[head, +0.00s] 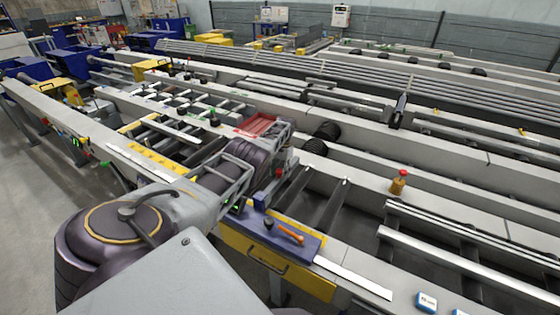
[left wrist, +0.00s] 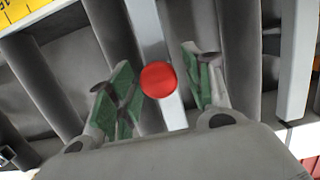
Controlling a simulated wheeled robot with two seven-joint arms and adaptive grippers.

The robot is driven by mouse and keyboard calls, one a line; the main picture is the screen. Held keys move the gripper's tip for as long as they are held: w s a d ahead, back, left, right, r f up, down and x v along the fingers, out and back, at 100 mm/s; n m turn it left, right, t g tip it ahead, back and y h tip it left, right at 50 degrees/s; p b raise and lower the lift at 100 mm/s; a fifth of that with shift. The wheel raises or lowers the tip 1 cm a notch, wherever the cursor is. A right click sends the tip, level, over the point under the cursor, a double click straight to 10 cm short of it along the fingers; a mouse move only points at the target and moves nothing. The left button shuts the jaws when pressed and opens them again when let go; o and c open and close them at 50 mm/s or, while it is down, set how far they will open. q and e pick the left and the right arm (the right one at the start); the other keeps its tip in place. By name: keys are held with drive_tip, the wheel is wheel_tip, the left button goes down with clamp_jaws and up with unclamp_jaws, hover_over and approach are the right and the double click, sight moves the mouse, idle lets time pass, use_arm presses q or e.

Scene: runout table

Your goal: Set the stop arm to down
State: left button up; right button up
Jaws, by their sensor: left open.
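The stop arm's red ball knob (left wrist: 159,80) shows in the left wrist view, with a pale straight bar (left wrist: 146,28) running behind it. My left gripper (left wrist: 157,72) is open, with one green-padded finger on each side of the knob. I see gaps between the knob and the pads and cannot tell how far below the fingertips it is. In the head view my left arm reaches over the runout table (head: 345,215), and its wrist and links hide much of the gripper there. My right gripper is not in view.
A blue tray (head: 262,238) with an orange-handled tool (head: 291,234) lies at the table's near side. A brass piece with a red top (head: 398,183) stands on a rail to the right. Dark rollers and pale bars surround the gripper. A yellow ruler (head: 160,160) lies left.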

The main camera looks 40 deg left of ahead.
use_arm(q)
drive_tip(key=shift+s+r, duration=0.1)
drive_tip(key=shift+r, duration=0.05)
wheel_tip(320, 180, up, 12)
drive_tip(key=w, duration=0.2)
drive_tip(key=shift+w+a+f, duration=0.15)
drive_tip(key=shift+a+f, duration=0.1)
idle(0.5)
idle(0.7)
